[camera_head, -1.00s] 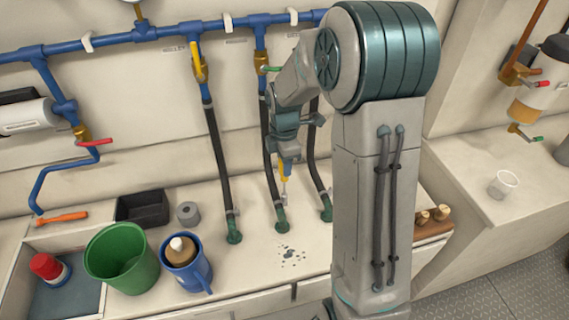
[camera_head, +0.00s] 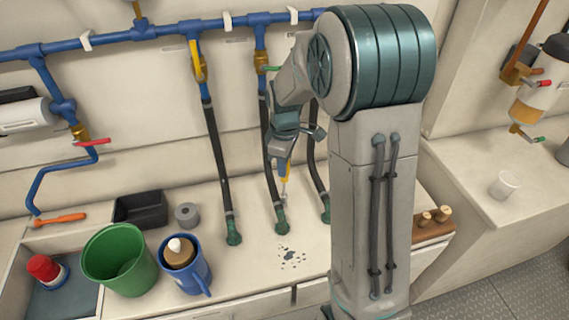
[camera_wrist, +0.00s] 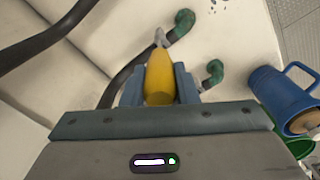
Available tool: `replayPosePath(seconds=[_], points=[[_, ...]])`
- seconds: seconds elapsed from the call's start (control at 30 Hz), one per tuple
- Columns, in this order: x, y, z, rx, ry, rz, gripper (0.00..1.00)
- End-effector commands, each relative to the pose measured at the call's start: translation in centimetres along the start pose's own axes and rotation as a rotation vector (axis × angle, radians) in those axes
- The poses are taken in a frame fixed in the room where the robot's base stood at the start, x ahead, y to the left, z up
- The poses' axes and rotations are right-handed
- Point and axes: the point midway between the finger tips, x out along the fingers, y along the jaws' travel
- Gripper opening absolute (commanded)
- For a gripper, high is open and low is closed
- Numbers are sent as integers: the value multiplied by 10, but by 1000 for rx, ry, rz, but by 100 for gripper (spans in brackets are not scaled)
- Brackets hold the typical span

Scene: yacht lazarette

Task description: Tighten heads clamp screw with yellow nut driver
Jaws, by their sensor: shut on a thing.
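My gripper (camera_head: 283,152) is shut on the yellow handle of the nut driver (camera_head: 285,169), shaft pointing down. In the wrist view the yellow handle (camera_wrist: 159,76) sits between both fingers, and its metal tip reaches the lower end of a black hose near a green fitting (camera_wrist: 184,22). In the head view the tip is just above and beside the middle green fitting (camera_head: 281,220). Three black hoses run down to green fittings on the counter. I cannot tell whether the tip touches the clamp screw. The hose labels are unreadable.
A green bucket (camera_head: 118,262), a blue jug (camera_head: 190,275), a grey roll (camera_head: 187,214) and a black tray (camera_head: 141,208) stand at left. Dark spots mark the counter before the fittings.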

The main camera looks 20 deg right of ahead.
Motion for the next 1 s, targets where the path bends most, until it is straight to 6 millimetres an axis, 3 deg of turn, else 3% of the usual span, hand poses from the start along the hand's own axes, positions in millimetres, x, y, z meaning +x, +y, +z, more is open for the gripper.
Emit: replayPosePath(seconds=[0.43,0.8,1.0], points=[[0,0,0,87,0,1,0],[0,0,0,512,0,1,0],[0,0,0,646,1,0,0]])
